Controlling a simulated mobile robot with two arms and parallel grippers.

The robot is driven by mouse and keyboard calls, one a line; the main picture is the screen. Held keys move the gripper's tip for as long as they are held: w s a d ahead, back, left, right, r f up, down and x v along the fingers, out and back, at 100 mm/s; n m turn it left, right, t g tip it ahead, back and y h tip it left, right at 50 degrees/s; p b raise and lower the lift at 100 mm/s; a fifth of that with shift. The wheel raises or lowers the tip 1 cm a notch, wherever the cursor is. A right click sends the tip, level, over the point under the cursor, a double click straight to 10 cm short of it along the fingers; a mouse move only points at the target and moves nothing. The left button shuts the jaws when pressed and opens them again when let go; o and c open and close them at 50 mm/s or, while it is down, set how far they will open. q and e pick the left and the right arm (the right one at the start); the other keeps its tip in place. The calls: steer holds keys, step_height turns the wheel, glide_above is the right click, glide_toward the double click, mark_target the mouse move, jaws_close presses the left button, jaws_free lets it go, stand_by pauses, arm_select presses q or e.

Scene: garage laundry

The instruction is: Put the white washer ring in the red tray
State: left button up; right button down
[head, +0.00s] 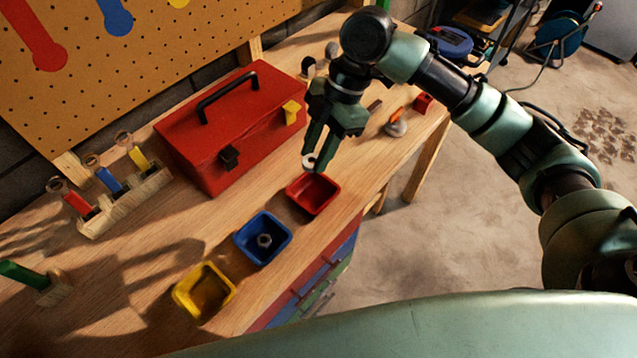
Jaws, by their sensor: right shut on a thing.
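The white washer ring (309,160) is between the fingertips of my right gripper (314,158), which is shut on it. The gripper points down and holds the ring just behind the far rim of the red tray (313,194); its exact height above the bench is hard to tell. The red tray is a small square open tray, and its visible inside looks empty. My left gripper is not in view.
A blue tray (263,238) holding a nut and a yellow tray (204,291) stand left of the red tray. A red toolbox (229,126) stands close behind. A wooden rack (127,202) holds screwdrivers. Small items lie on the bench's right part.

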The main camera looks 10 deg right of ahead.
steer(key=p, duration=0.1)
glide_above(312, 198)
steer(key=d, duration=0.1)
steer(key=f, duration=0.7)
steer(key=shift+w+d+f, duration=0.15)
steer(key=shift+w+f, duration=0.05)
steer(key=shift+f, duration=0.2)
step_height(312, 198, down, 4)
steer(key=shift+f+p, duration=0.25)
steer(key=shift+p, duration=0.2)
steer(key=c, duration=1.5)
jaws_free()
steer(key=shift+f, duration=0.1)
steer(key=shift+o, duration=0.8)
